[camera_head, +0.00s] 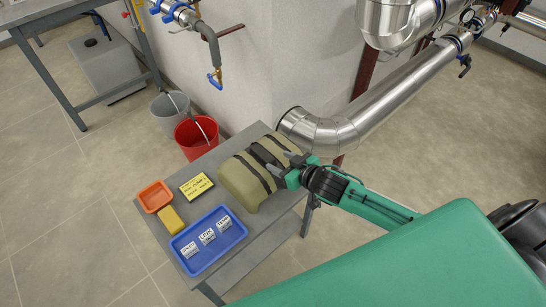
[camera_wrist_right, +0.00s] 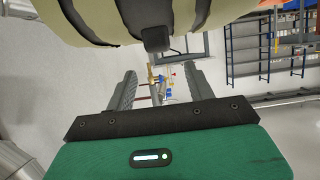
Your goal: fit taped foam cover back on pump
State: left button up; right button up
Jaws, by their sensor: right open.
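The foam cover (camera_head: 238,184) is a rounded khaki block with black tape bands. It rests on the grey bench near its back right end. In the right wrist view the cover (camera_wrist_right: 105,18) fills the top, with a black tab or handle (camera_wrist_right: 155,40) at its lower middle edge. My right gripper (camera_head: 282,165) is open at the right side of the cover. Its spread fingers (camera_wrist_right: 162,85) show nothing between them in the wrist view; contact with the cover cannot be told. No pump can be made out. My left gripper is not in view.
On the grey bench (camera_head: 262,238) are an orange tray (camera_head: 155,196), a yellow block (camera_head: 172,220), a yellow label card (camera_head: 196,186) and a blue tray (camera_head: 190,262) with labelled pieces. A red bucket (camera_head: 190,147) and silver pipes (camera_head: 375,100) stand behind.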

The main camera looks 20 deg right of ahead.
jog(key=shift+v, duration=0.8)
